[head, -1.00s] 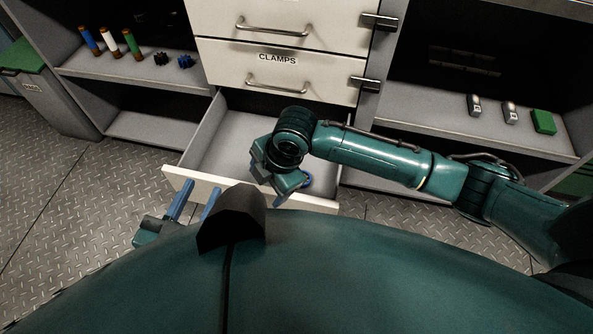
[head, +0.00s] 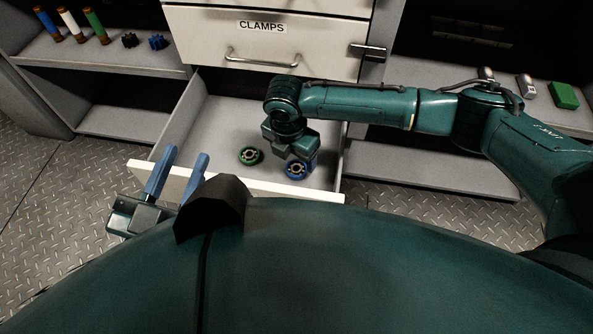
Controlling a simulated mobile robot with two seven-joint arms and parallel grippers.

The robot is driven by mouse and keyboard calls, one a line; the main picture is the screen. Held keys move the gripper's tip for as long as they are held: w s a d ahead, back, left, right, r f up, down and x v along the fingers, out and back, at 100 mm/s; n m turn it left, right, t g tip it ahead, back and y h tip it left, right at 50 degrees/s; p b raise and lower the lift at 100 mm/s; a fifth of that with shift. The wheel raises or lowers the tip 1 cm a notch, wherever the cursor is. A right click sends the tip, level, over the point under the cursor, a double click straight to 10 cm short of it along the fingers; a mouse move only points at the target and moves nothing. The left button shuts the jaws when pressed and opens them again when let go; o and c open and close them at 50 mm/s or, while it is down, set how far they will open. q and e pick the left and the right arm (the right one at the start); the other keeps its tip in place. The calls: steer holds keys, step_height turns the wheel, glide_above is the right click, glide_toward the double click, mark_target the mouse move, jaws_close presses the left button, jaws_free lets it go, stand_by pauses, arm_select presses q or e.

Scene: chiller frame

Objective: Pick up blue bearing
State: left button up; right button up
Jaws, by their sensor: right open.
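The blue bearing (head: 295,170) is a ring with a pale centre. It lies in the open drawer (head: 160,176), near the drawer's front wall on the right. A green bearing (head: 250,155) lies to its left. My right gripper (head: 303,164) reaches into the drawer from above, over the blue bearing. Its jaws are open, and the fingers are mostly hidden by the wrist. I cannot tell whether they touch the bearing. My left gripper (head: 178,180) is at the drawer's front left, outside it, with two blue fingers apart and nothing between them.
A closed drawer labelled CLAMPS (head: 262,40) with a handle is above the open drawer. The left shelf holds coloured cylinders (head: 70,27) and dark gears (head: 157,42). The right shelf holds a green block (head: 564,95) and small grey parts (head: 527,86). The drawer's left side is clear.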

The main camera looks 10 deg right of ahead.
steer(key=shift+f, duration=0.5)
steer(key=f+b, duration=0.1)
steer(key=f, duration=0.1)
steer(key=b, duration=0.1)
steer(key=shift+w+d+f+b, duration=0.1)
steer(key=shift+d+f+b, duration=0.2)
steer(key=shift+f, duration=0.55)
steer(key=shift+f+b, duration=0.25)
steer(key=shift+b, duration=0.05)
arm_select(q)
steer(key=shift+w+d+r+t+h, duration=0.2)
steer(key=shift+r+t+h, duration=0.2)
steer(key=shift+r+h, duration=0.2)
arm_select(e)
steer(key=shift+r, duration=0.1)
steer(key=shift+c, duration=0.4)
arm_select(q)
steer(key=shift+a+f, duration=0.1)
arm_select(e)
steer(key=c, duration=1.1)
